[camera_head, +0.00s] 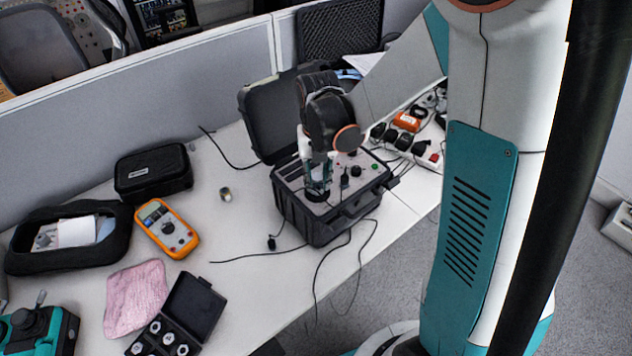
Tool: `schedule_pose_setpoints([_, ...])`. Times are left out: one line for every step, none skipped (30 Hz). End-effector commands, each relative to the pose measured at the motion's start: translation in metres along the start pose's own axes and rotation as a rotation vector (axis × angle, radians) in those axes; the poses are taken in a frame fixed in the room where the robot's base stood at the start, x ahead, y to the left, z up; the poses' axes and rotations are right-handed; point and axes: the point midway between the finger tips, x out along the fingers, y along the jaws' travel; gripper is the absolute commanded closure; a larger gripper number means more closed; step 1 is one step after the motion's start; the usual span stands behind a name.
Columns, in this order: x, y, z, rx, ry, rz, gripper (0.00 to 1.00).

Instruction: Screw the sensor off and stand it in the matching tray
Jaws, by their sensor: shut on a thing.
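My gripper (318,184) points down over the panel of the black calibrator case (325,225), above the round dark mount on it. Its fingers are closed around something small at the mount. The sensor is hidden by the fingers, and I cannot tell whether it still touches the mount. A small open black tray (190,309) at the front left has several round white-rimmed places; what each holds is too small to tell.
A small metal cylinder (225,194) stands on the table (235,240). An orange multimeter (166,228), pink cloth (136,298), black pouch (153,172) and open bag (110,215) lie left. Loose black cables cross the table beside the case. A grey partition (140,95) runs behind.

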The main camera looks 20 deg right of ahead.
Motion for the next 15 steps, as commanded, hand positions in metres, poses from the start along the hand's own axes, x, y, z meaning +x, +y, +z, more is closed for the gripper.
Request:
schedule_pose_setpoints([0.0009, -0.0003, -0.0003, -0.028, 0.000, -0.001, 0.98])
schedule_pose_setpoints([0.0008, -0.0003, -0.0003, -0.042, 0.000, -0.001, 0.98])
schedule_pose_setpoints([0.0007, -0.0003, -0.0003, -0.053, 0.000, -0.001, 0.98])
schedule_pose_setpoints([0.0006, -0.0003, -0.0003, -0.057, 0.000, -0.001, 0.98])
schedule_pose_setpoints([0.0005, -0.0003, -0.0003, -0.059, 0.000, -0.001, 0.98])
schedule_pose_setpoints([0.0005, -0.0003, -0.0002, -0.060, 0.000, -0.001, 0.98])
schedule_pose_setpoints([0.0005, -0.0003, -0.0002, -0.059, 0.000, -0.001, 0.98])
schedule_pose_setpoints([0.0004, -0.0003, -0.0002, -0.059, 0.000, -0.001, 0.98])
schedule_pose_setpoints([0.0004, -0.0003, -0.0002, -0.058, 0.000, -0.001, 0.98])
schedule_pose_setpoints([0.0004, -0.0003, -0.0002, -0.058, 0.000, -0.001, 0.71])
schedule_pose_setpoints([0.0004, -0.0003, -0.0002, -0.058, 0.000, -0.001, 0.64])
schedule_pose_setpoints([0.0004, -0.0003, -0.0002, -0.058, 0.000, 0.000, 0.55])
schedule_pose_setpoints([0.0003, -0.0003, -0.0002, -0.057, 0.000, 0.000, 0.52])
schedule_pose_setpoints([0.0003, -0.0003, -0.0002, -0.057, 0.000, 0.000, 0.52])
schedule_pose_setpoints([0.0003, -0.0003, -0.0001, -0.057, 0.000, 0.000, 0.52])
